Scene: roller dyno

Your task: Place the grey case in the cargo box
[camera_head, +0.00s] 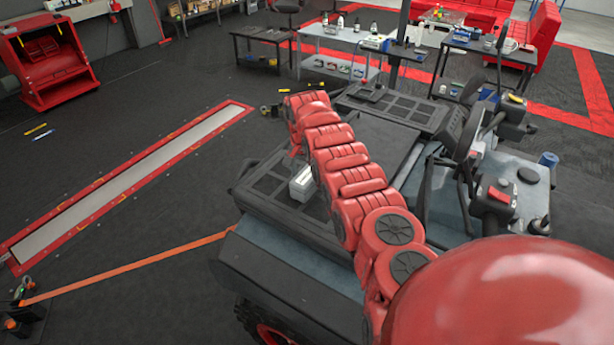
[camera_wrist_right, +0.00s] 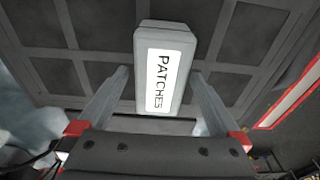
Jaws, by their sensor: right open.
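The grey case (camera_head: 303,183) is a small light-grey box with a white label. It sits on the dark gridded rack (camera_head: 268,187) of the vehicle, beside my right arm. In the right wrist view the case (camera_wrist_right: 187,35) shows its label, which reads PATCHES. My right gripper (camera_wrist_right: 160,76) is open, with one finger on each side of the case and gaps between. In the head view my red right arm hides the gripper's fingers. I cannot clearly tell which part is the cargo box; a dark recessed area (camera_head: 385,140) lies behind the arm. My left gripper is not in view.
The vehicle's handlebar and controls (camera_head: 495,195) stand to the right of the arm. An orange strap (camera_head: 130,268) runs from the vehicle to the lower left. Tables (camera_head: 340,45) with bottles stand at the back. The floor left of the vehicle is mostly clear.

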